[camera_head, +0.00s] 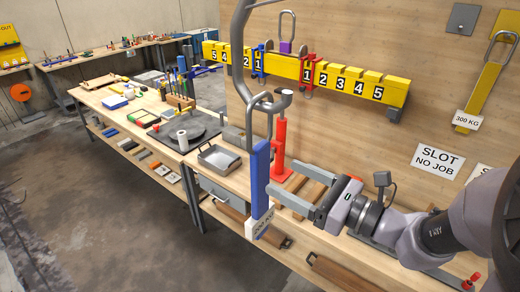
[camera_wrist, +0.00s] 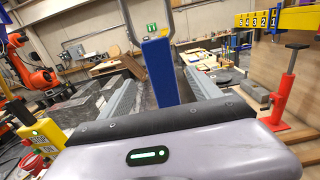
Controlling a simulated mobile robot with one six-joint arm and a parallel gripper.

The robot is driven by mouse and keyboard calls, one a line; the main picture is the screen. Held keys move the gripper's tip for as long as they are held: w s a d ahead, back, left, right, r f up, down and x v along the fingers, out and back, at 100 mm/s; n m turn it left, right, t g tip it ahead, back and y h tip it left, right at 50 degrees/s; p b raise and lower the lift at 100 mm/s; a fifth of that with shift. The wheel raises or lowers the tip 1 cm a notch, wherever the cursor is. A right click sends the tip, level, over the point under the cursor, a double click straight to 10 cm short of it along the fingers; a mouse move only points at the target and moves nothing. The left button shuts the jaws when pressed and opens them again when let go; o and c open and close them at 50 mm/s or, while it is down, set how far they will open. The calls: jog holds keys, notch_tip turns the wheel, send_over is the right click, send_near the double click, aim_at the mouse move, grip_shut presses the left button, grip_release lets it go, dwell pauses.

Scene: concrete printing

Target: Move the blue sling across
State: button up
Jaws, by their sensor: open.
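The blue sling (camera_head: 261,178) is a long blue strap with a white "200 KG" tag at its lower end. It hangs roughly upright, its grey top loop (camera_head: 268,118) at a large grey hook (camera_head: 240,45). My gripper (camera_head: 281,178) is open at the sling's right side in the head view. In the wrist view the sling (camera_wrist: 160,72) stands between my two spread fingers; whether either touches it I cannot tell. A yellow beam (camera_head: 345,82) with numbered notches crosses the wooden board, with a blue clamp (camera_head: 258,61) and a red clamp (camera_head: 308,72) near its middle.
A red post (camera_head: 281,145) stands on the bench just behind the sling. A metal tray (camera_head: 219,158) and tools lie on the bench to the left. A yellow sling (camera_head: 480,90) tagged "300 KG" hangs on the board at right. Open floor (camera_head: 100,220) lies at left.

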aim_at(250, 160)
jog(key=p+x, duration=0.2)
jog(key=x, duration=0.8)
jog(key=shift+r, duration=0.1)
jog(key=shift+w+a, duration=0.4)
jog(key=shift+w, duration=0.05)
grip_shut()
